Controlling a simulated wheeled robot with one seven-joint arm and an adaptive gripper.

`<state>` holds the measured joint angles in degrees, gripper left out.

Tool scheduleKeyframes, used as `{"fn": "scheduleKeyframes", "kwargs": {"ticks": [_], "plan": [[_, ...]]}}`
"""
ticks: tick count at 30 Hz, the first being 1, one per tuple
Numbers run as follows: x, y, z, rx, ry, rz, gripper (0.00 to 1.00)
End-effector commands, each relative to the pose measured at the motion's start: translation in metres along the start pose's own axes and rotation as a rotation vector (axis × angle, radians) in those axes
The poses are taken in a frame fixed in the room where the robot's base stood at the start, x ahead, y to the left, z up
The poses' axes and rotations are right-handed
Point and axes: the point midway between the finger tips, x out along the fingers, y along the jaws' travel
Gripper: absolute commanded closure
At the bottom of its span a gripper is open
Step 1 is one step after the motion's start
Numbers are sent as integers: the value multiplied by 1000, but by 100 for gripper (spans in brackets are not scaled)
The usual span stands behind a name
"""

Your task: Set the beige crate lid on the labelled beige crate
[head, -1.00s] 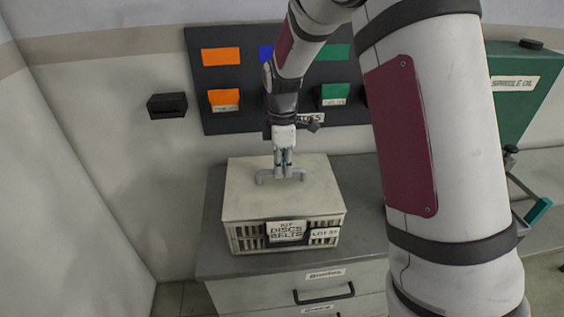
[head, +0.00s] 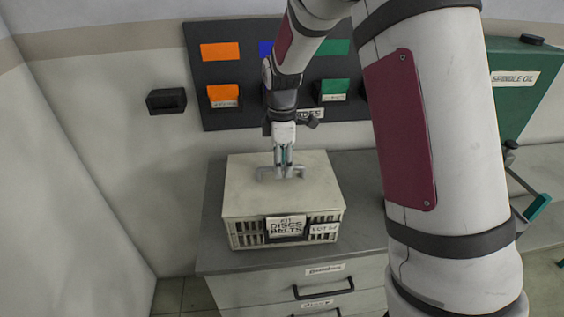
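The beige crate (head: 257,240) stands on the grey cabinet top, with white labels reading roughly "KIT DISCS BELTS" on its front. The beige lid (head: 250,200) lies over the crate's top and looks level; I see no clear gap between them from here. A grey handle (head: 262,174) stands on the lid's top. My gripper (head: 284,172) points straight down at the middle of this handle, with its fingers close together around it. The exact finger contact is too small to see.
The cabinet top (head: 215,262) has narrow free room left of the crate and some to its right. A dark board (head: 220,66) with coloured cards is on the wall behind. A black wall box (head: 166,101) is at left, a green container (head: 520,85) at right.

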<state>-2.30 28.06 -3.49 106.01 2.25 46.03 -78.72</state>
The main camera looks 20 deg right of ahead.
Motion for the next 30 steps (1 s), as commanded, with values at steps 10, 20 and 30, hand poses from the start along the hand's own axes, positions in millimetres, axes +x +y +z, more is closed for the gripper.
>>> {"fn": "scheduleKeyframes", "kwargs": {"ticks": [10,20,30], "plan": [[-51,2,0,0,2,7,64],[-108,1,0,1,1,4,64],[-125,-3,1,20,3,11,64]]}}
